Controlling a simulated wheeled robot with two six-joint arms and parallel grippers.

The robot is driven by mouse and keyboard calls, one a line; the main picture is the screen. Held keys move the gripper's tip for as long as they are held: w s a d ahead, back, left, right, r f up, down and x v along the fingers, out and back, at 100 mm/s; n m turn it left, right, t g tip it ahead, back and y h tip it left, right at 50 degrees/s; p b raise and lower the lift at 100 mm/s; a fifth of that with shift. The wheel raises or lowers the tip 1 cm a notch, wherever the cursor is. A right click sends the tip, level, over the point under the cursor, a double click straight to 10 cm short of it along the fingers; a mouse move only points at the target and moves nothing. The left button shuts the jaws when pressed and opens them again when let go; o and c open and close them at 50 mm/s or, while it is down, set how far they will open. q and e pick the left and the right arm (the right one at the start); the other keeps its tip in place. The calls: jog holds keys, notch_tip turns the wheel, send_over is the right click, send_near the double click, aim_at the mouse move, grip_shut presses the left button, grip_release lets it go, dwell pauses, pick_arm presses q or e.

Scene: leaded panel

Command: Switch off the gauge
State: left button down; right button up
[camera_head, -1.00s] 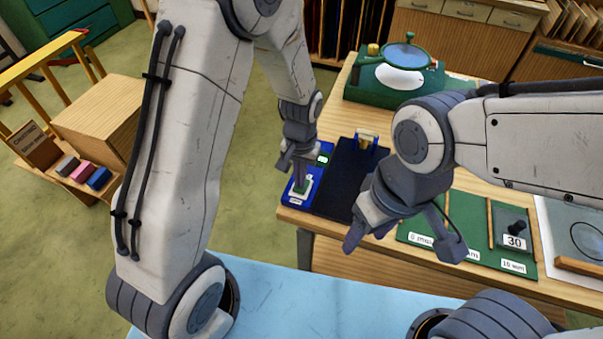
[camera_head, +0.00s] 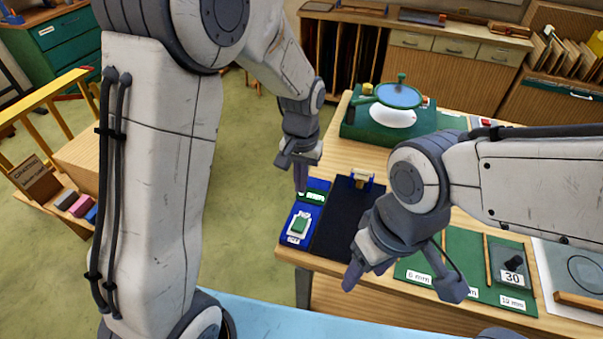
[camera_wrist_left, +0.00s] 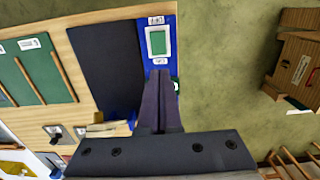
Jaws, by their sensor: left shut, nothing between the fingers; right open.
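The gauge (camera_head: 290,236) is a blue unit at the left edge of the wooden table. It has a green button (camera_head: 299,224) in a white frame and a small green display (camera_head: 313,196) with pale marks. The gauge (camera_wrist_left: 144,60) and its button (camera_wrist_left: 157,42) also show in the left wrist view, where my fingers hide most of the display. My left gripper (camera_head: 300,188) is shut and empty, its tips over the display end, apart from the button. My right gripper (camera_head: 402,275) is open and empty over the table's front part.
A dark pad (camera_head: 342,220) lies right of the gauge, with a wood-and-blue piece (camera_head: 361,180) at its back. A green board (camera_head: 465,250) with thickness labels lies further right. A green machine (camera_head: 397,117) stands behind. Open floor lies left of the table.

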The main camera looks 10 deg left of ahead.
pick_arm(q)
jog(key=r, duration=0.3)
jog(key=shift+w, duration=0.25)
